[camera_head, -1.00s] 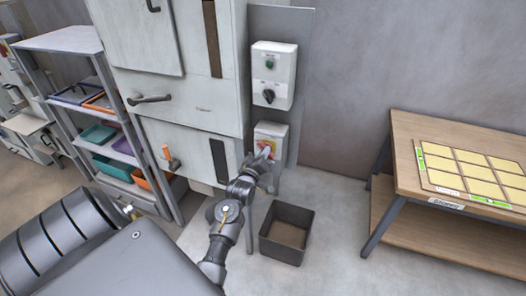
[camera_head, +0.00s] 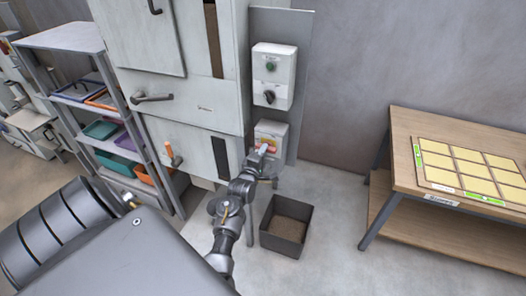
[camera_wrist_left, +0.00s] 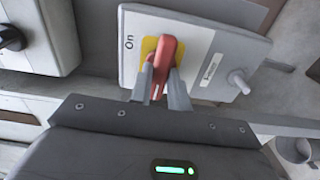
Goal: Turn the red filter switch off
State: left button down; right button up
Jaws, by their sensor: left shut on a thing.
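The red filter switch is a red handle (camera_wrist_left: 167,60) on a yellow plate, on a light grey box (camera_wrist_left: 208,55) with an "On" label, in the left wrist view. In the head view the box (camera_head: 271,130) sits low on the grey panel, and the handle is mostly hidden behind my gripper. My left gripper (camera_wrist_left: 161,88) has its two fingers on either side of the red handle and is shut on it; it also shows in the head view (camera_head: 262,152). The handle's exact angle is hard to read. My right gripper is not in view.
An upper control box (camera_head: 273,75) with a green button and black knob is above. A dark open bin (camera_head: 287,228) stands on the floor below. A wooden table (camera_head: 405,150) with a yellow grid board is at right. A shelf rack (camera_head: 62,42) with trays is at left.

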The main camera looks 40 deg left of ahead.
pick_arm(q)
jog(key=shift+n, duration=0.3)
dwell(0.4)
jog(key=c, duration=1.3)
grip_release()
jog(key=shift+d, duration=0.1)
jog(key=p+v, duration=0.5)
jog(key=v, duration=0.5)
jog(key=shift+s+d+p, duration=0.15)
jog(key=shift+s+p, duration=0.15)
